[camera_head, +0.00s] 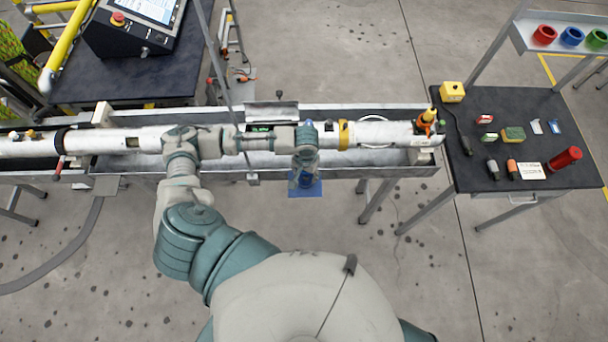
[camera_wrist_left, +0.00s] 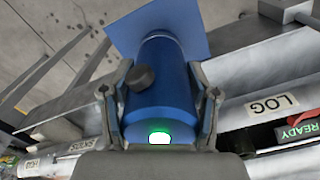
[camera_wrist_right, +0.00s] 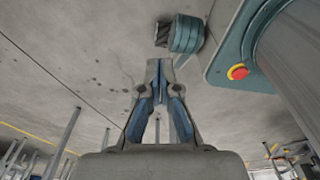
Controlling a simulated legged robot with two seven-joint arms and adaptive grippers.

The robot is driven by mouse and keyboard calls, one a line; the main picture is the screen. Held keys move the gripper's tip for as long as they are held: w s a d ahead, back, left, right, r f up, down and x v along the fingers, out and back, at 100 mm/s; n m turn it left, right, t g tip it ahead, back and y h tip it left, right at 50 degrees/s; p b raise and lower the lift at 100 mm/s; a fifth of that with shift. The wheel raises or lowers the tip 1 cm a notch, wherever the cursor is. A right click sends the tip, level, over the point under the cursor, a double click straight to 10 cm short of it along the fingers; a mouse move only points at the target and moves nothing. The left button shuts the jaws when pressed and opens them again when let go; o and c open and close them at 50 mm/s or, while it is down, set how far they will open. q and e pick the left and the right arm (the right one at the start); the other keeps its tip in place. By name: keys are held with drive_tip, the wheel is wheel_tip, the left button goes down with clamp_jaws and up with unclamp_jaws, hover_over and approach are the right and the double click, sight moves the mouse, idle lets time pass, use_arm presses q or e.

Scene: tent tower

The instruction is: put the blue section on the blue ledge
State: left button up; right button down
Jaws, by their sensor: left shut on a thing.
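The blue section is a blue cylinder with a black knob and a lit green light. In the left wrist view the blue section (camera_wrist_left: 165,75) is between the two fingers of my left gripper (camera_wrist_left: 160,105), which is shut on it. The blue ledge is a flat blue plate; it shows behind the section (camera_wrist_left: 203,40). In the head view my left gripper (camera_head: 304,172) is over the blue ledge (camera_head: 312,189), at the trough's near side. I cannot tell whether section and ledge touch. My right gripper (camera_wrist_right: 158,80) is empty, its fingertips together, seen only in the right wrist view.
A long trough (camera_head: 395,158) holds a white tube (camera_head: 380,134) behind the ledge. A dark table (camera_head: 540,110) with tools and a red cylinder (camera_head: 565,159) stands at right. Red, blue and green rings sit on a shelf (camera_head: 560,50). A control panel (camera_head: 135,28) is at upper left.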

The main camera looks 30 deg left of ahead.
use_arm(q)
drive_tip(key=shift+d+f+b, duration=0.35)
drive_tip(key=shift+f+b, duration=0.05)
drive_tip(key=shift+f, duration=0.15)
drive_tip(key=shift+r, duration=0.15)
drive_tip(key=shift+a, duration=0.15)
drive_tip(key=o, duration=1.4)
drive_tip(key=shift+a, duration=0.25)
drive_tip(key=shift+c, duration=0.2)
drive_tip(key=o, duration=0.3)
drive_tip(key=shift+a, duration=0.2)
drive_tip(key=shift+a+f, duration=0.2)
drive_tip(key=shift+d+r, duration=0.1)
drive_tip(key=shift+d, duration=0.4)
drive_tip(key=shift+r+p, duration=0.2)
drive_tip(key=shift+p, duration=0.2)
drive_tip(key=r+p, duration=0.3)
drive_tip(key=shift+a+p, duration=0.2)
drive_tip(key=shift+p, duration=0.2)
wheel_tip(320, 180, up, 8)
drive_tip(key=shift+a+f, duration=0.1)
drive_tip(key=shift+f, duration=0.05)
drive_tip(key=shift+r, duration=0.4)
use_arm(e)
drive_tip(key=shift+s+d+r, duration=0.15)
drive_tip(key=shift+d+r, duration=0.2)
drive_tip(key=shift+r, duration=0.2)
drive_tip(key=shift+s+d+r, duration=0.1)
drive_tip(key=shift+d+r, duration=0.2)
drive_tip(key=shift+r, duration=0.2)
